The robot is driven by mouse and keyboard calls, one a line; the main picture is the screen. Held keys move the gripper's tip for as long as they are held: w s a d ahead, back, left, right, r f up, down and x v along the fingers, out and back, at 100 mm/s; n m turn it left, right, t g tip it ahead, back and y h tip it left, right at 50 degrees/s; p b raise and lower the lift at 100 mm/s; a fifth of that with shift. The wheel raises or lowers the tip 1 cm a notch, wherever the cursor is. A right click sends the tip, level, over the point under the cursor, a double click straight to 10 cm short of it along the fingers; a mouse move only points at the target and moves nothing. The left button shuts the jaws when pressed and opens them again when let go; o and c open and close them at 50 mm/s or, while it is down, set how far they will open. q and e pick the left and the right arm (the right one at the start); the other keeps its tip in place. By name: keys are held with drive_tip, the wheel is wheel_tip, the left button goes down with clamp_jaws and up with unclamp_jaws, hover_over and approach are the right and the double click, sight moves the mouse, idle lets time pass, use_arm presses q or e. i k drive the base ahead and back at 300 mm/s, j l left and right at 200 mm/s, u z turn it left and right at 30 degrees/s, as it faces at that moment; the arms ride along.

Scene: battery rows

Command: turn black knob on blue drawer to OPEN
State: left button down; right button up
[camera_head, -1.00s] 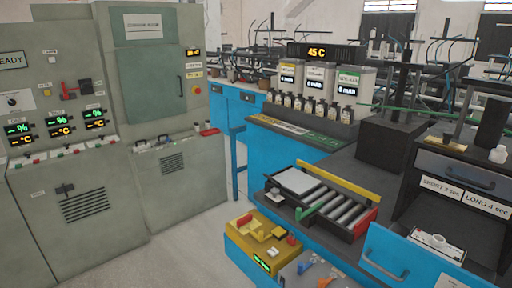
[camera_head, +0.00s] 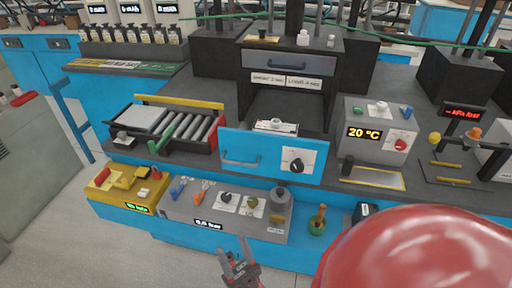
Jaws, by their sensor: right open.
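The blue drawer (camera_head: 240,142) is in the middle of the head view, its front panel standing out from the dark cabinet. The black knob (camera_head: 296,166) sits on a white plate at the right of that panel. Its label is too small to read. A light handle is at the panel's left. My right gripper (camera_head: 234,252) is at the bottom of the view, below and left of the knob, in front of the bench. It is open, empty and well apart from the drawer. My left gripper is out of view.
A grey box (camera_head: 180,208) with levers and smaller knobs juts out below the drawer, beside a yellow box (camera_head: 112,205). A roller tray (camera_head: 142,148) is left of the drawer. A grey unit reading 20 °C (camera_head: 345,113) stands right. Floor at lower left is clear.

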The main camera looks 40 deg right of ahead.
sight(296, 166)
drive_tip(key=z, duration=1.45)
drive_tip(key=k+j+u, duration=0.1)
drive_tip(key=j+u, duration=0.25)
